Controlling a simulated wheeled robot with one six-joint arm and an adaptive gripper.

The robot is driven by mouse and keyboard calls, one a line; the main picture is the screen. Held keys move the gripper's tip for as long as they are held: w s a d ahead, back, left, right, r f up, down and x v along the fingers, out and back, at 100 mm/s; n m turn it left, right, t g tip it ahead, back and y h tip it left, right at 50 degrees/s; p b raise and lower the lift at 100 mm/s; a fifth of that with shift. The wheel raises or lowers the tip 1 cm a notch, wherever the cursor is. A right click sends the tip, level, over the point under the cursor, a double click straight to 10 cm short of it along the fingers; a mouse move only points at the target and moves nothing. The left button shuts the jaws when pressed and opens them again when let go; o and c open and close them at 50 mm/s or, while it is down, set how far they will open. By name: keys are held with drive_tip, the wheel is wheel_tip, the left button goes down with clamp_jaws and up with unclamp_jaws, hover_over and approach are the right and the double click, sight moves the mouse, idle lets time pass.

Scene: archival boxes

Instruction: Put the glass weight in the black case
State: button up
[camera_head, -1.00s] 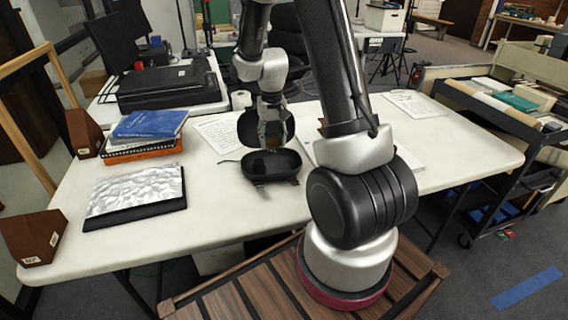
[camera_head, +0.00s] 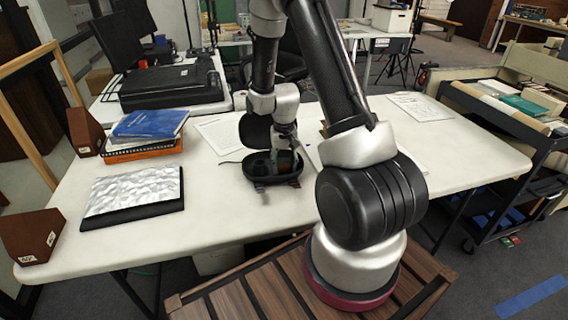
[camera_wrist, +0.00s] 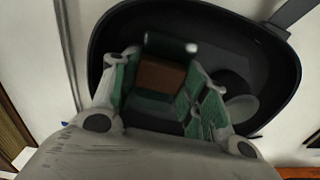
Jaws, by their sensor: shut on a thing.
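The black case (camera_head: 272,182) stands open on the white table, its lid raised at the back. In the wrist view its rim (camera_wrist: 292,75) surrounds the fingertips. My gripper (camera_head: 284,160) points down into the right part of the case. In the wrist view my gripper (camera_wrist: 160,95) has its green-padded fingers shut on the glass weight (camera_wrist: 160,76), which looks like a small block with a brown face and dark green edges. The weight is within the case outline; whether it touches the bottom I cannot tell. My fingers hide part of it.
A round grey thing (camera_wrist: 240,107) shows inside the case beside my right finger. A silvery, crinkled panel (camera_head: 132,190) and a stack of books (camera_head: 148,125) are on the left. Papers (camera_head: 220,134) lie behind the case.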

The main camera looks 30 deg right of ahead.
drive_tip(key=shift+f, duration=0.1)
drive_tip(key=o, duration=1)
wheel_tip(320, 180, up, 12)
wheel_tip(320, 180, up, 14)
drive_tip(key=n+t, duration=0.2)
hover_over(284, 165)
drive_tip(key=s+a, duration=0.3)
drive_tip(key=s, duration=0.4)
drive_tip(key=s+a+r+n+t, duration=0.1)
drive_tip(key=s+r, duration=0.3)
drive_tip(key=s, duration=0.4)
drive_tip(key=s+a+r+n+t, duration=0.1)
drive_tip(key=s+r, duration=0.3)
drive_tip(key=s, duration=0.4)
drive_tip(key=shift+s+r, duration=0.2)
drive_tip(key=shift+s, duration=0.15)
